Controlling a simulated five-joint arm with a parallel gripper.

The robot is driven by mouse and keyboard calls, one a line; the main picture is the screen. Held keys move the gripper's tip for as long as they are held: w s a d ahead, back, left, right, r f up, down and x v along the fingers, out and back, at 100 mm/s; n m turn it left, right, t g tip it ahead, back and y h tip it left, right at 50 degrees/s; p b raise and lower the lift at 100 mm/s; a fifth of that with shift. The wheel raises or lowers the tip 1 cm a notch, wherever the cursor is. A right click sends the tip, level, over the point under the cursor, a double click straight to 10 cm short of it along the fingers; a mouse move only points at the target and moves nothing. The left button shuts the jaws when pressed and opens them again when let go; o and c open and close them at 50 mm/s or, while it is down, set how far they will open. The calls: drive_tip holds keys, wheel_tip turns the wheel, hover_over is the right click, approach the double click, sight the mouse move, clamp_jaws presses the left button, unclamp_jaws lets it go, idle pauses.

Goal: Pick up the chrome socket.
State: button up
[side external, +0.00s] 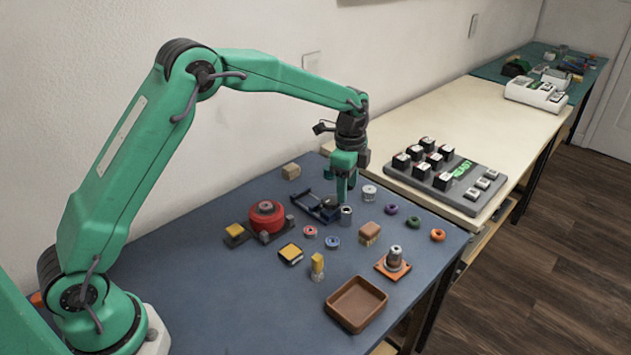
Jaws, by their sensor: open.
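A small shiny grey cylinder that looks like the chrome socket (346,217) stands upright on the blue mat. My gripper (346,200) points down just above and behind it, with its jaws open and nothing visibly held. The fingertips are small and partly overlap the cylinder's top, so I cannot tell whether they touch it. Another pale silvery cylinder (369,193) stands close by on the right. A third metallic piece (395,254) sits on an orange square base.
A dark blue-black holder (318,207) lies close left of my gripper. A red spool (267,217), several small coloured rings, a brown block (369,232) and a brown tray (356,304) are around. The mat's front left is clear. A grey key panel (445,178) is on the pale table.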

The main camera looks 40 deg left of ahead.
sight(346, 209)
drive_tip(key=shift+w+f, duration=0.2)
drive_tip(key=shift+f, duration=0.25)
drive_tip(key=shift+f, duration=0.1)
drive_tip(key=shift+f, duration=1.2)
drive_tip(key=shift+f, duration=0.1)
drive_tip(key=shift+s+f, duration=0.1)
drive_tip(key=shift+f, duration=2.4)
drive_tip(key=c, duration=1.1)
